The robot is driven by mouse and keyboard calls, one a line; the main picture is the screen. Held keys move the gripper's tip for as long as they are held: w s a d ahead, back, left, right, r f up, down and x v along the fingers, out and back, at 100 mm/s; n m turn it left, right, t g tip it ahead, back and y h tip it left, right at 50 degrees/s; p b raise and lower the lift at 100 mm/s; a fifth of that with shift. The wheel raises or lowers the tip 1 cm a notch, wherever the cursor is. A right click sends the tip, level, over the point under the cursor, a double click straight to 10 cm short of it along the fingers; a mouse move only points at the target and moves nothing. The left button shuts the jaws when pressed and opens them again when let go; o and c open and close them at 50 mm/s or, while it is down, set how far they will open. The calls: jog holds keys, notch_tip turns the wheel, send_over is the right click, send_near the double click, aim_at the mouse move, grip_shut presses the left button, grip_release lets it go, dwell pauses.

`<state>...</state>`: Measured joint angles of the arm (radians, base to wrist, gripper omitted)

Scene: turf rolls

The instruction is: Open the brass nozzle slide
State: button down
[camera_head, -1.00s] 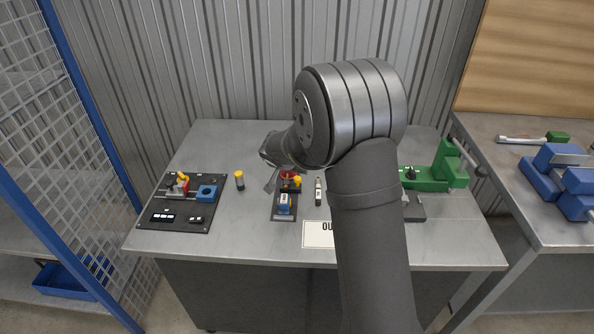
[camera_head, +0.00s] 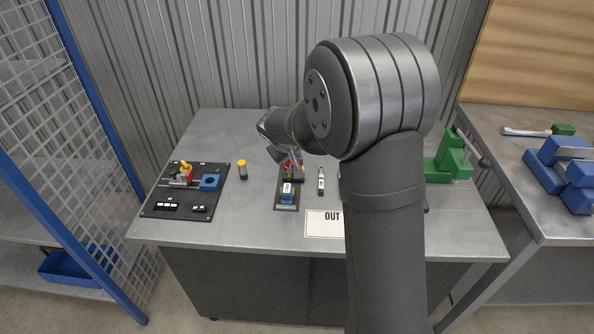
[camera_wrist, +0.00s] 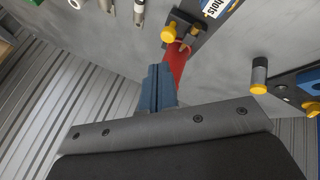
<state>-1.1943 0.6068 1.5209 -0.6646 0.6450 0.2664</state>
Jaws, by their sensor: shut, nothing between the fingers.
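The middle fixture is a dark plate (camera_head: 286,207) on the bench. It carries a blue-and-white labelled block (camera_head: 287,191) and a red part with a brass-yellow knob. In the wrist view the yellow knob (camera_wrist: 168,33) and red part (camera_wrist: 176,62) lie just past my fingertips. I cannot tell for certain which piece is the nozzle slide. My gripper (camera_wrist: 157,75) is shut and empty, its blue-grey fingers together, tips beside or touching the red part. In the head view my gripper and wrist partly cover the red part.
A yellow-capped cylinder (camera_head: 242,170) and a black board (camera_head: 160,200) with a red-and-yellow piece stand left. A small slim bottle (camera_head: 321,180) stands right of the fixture. An "OUT" card (camera_head: 322,226) lies in front. A green vise (camera_head: 449,160) is at right.

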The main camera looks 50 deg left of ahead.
jog(key=f+n, duration=0.2)
jog(key=n, duration=0.6)
jog(key=w+f+n+g, duration=0.1)
jog(key=f+n, duration=0.2)
jog(key=n, duration=0.6)
jog(key=a+f+n+g+h, duration=0.1)
jog(key=f+n, duration=0.2)
jog(key=n, duration=0.6)
jog(key=shift+w+f, duration=0.15)
jog(key=shift+w, duration=0.1)
jog(key=shift+w+a, duration=0.55)
jog(key=shift+w, duration=0.05)
